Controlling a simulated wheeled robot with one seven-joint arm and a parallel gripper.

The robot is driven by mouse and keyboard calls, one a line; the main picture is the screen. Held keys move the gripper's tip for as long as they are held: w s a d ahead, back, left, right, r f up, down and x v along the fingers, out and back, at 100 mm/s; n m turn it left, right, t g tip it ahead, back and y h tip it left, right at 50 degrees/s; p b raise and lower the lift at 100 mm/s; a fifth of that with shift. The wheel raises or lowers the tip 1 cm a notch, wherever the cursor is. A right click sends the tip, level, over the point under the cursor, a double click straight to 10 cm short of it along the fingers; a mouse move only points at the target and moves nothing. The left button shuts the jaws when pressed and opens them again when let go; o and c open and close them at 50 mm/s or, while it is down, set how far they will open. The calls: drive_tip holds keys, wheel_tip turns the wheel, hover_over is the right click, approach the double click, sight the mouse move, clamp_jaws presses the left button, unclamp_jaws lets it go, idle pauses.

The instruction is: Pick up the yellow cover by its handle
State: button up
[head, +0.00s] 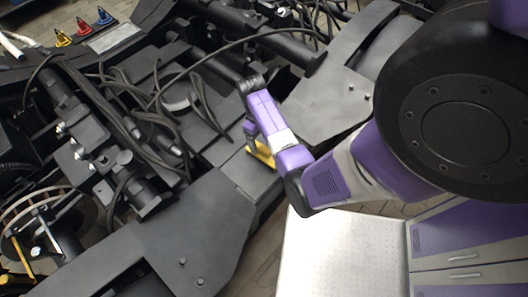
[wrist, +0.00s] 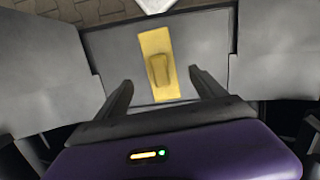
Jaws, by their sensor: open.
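The yellow cover (wrist: 155,42) is a flat strip on a grey bogie surface, with a raised yellow handle (wrist: 158,70) near its lower part in the wrist view. In the head view the yellow cover (head: 262,153) is partly hidden behind my arm. My gripper (wrist: 158,88) is open and empty. I cannot tell the height of the fingers above the cover. In the head view my gripper (head: 251,137) is just over the cover.
Dark bogie frames, cables and pipes (head: 130,100) fill the left and middle. A grey plate (head: 190,240) lies left of the cover and another grey plate (head: 325,95) lies to its right. Small red, yellow and blue cones (head: 83,27) stand at the top left.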

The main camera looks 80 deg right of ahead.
sight(264, 148)
drive_tip(key=shift+s+a+f+b, duration=0.1)
drive_tip(key=shift+s+f+b, duration=0.15)
drive_tip(key=shift+f, duration=1.65)
drive_tip(key=shift+s+a+f+b, duration=0.1)
drive_tip(key=shift+f+b, duration=0.1)
drive_tip(key=shift+f, duration=1.7)
drive_tip(key=c, duration=1.6)
drive_tip(key=shift+r, duration=0.1)
